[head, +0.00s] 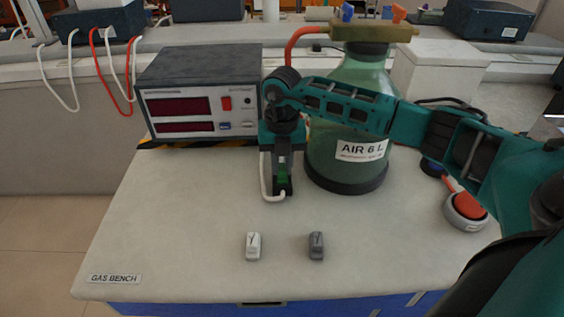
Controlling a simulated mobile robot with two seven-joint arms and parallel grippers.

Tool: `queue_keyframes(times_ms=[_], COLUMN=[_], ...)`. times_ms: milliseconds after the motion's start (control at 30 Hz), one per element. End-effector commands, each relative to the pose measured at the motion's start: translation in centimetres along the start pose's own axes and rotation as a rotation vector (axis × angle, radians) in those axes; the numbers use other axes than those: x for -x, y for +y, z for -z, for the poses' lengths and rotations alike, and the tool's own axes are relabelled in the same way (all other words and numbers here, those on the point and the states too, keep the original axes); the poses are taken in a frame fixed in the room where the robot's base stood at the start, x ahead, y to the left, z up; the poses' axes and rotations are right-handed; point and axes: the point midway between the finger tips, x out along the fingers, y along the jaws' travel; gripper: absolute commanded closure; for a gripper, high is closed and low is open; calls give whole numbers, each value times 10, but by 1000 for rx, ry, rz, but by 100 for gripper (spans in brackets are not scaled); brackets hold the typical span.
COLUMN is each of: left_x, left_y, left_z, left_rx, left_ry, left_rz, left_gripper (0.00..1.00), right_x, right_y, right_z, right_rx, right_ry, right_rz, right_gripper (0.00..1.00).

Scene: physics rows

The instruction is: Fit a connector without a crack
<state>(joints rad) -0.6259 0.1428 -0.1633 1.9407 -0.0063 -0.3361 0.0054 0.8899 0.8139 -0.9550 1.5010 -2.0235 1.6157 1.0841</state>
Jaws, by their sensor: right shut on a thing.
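My right gripper (281,180) reaches in from the right, in front of the green bottle, and points down over the bench. It is shut on a small green piece (284,172), mostly hidden between its dark fingers; I cannot tell its full shape or whether it touches the bench. A pale, bent strip or tube (264,182) runs beside the fingers. A small white connector-like block (253,245) and a similar grey block (316,245) stand on the front of the gas bench (180,250), apart from the gripper. Any crack is too small to tell. My left gripper is out of view.
The green bottle (345,155) labelled AIR 6 L stands behind my right arm, with a brass valve block (372,32) and red hose (302,40). A meter box (195,105) stands left. A grey dish with a red knob (465,212) is right. The front left bench is clear.

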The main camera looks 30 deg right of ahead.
Motion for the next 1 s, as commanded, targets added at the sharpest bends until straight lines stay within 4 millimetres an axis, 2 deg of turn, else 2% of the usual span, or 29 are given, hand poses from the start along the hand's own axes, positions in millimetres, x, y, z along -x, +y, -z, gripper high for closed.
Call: queue_keyframes(times_ms=[567, 600, 867, 1000], left_x=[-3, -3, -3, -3], left_y=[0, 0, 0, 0], left_z=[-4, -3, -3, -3], left_rx=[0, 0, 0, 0], left_ry=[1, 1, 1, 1], left_rz=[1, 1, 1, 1], left_gripper=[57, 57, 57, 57], right_x=[-8, -7, -7, -7], right_y=[0, 0, 0, 0], right_z=[0, 0, 0, 0], right_rx=[0, 0, 0, 0], right_ry=[0, 0, 0, 0], right_rz=[0, 0, 0, 0], right_gripper=[100, 77, 52, 50])
